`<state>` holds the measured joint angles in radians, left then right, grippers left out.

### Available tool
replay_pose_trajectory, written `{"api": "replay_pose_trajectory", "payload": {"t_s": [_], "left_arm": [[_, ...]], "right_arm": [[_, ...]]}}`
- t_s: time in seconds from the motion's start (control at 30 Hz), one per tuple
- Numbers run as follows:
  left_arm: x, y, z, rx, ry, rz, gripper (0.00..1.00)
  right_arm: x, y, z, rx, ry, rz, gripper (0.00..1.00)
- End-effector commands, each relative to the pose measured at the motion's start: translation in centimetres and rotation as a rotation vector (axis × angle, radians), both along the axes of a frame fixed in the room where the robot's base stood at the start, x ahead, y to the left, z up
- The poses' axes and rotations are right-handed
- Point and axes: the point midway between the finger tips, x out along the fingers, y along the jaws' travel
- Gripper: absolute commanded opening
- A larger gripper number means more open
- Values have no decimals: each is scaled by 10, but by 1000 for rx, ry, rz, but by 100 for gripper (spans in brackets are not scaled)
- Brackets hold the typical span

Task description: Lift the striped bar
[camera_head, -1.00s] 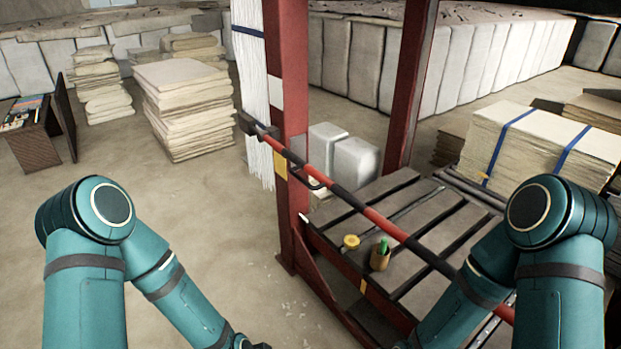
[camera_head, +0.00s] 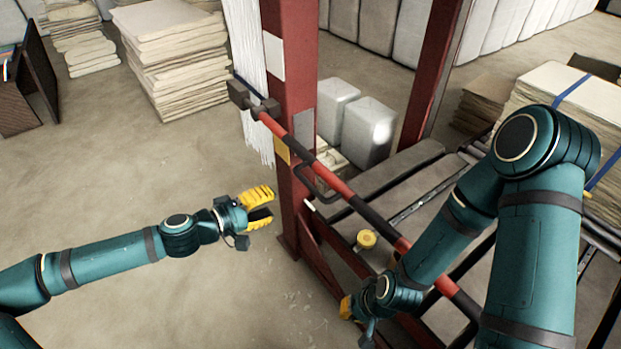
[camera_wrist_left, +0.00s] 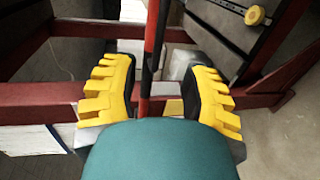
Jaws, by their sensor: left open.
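The striped bar (camera_head: 340,188), red and black, runs diagonally across the front of a red frame in the head view, from a dark block at upper left to lower right. My right arm hides part of it. My left gripper (camera_head: 264,206) is open and empty, left of the bar and apart from it. In the left wrist view the bar (camera_wrist_left: 151,45) shows between the two spread yellow fingers of my left gripper (camera_wrist_left: 158,75).
A red post (camera_head: 288,75) stands close behind the bar's upper end. A slatted bed (camera_head: 385,180) with a yellow knob (camera_head: 366,239) lies behind the bar. Stacked cloth (camera_head: 165,60) stands at upper left. The floor (camera_head: 150,185) at left is clear.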

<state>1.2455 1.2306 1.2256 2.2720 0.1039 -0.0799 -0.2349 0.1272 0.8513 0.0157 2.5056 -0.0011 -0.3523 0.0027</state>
Motion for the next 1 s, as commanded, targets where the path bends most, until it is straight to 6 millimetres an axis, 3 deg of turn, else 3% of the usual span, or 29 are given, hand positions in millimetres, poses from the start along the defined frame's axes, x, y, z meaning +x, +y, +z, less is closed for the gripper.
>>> {"api": "replay_pose_trajectory", "payload": {"t_s": [0.6, 1.0], "left_arm": [[59, -85, -23, 0, 3, -5, 46], [77, -108, -29, 2, 2, -2, 46]], "right_arm": [[3, -1, -17, -2, -8, -2, 0], [4, -1, -21, -2, -9, -3, 0]]}}
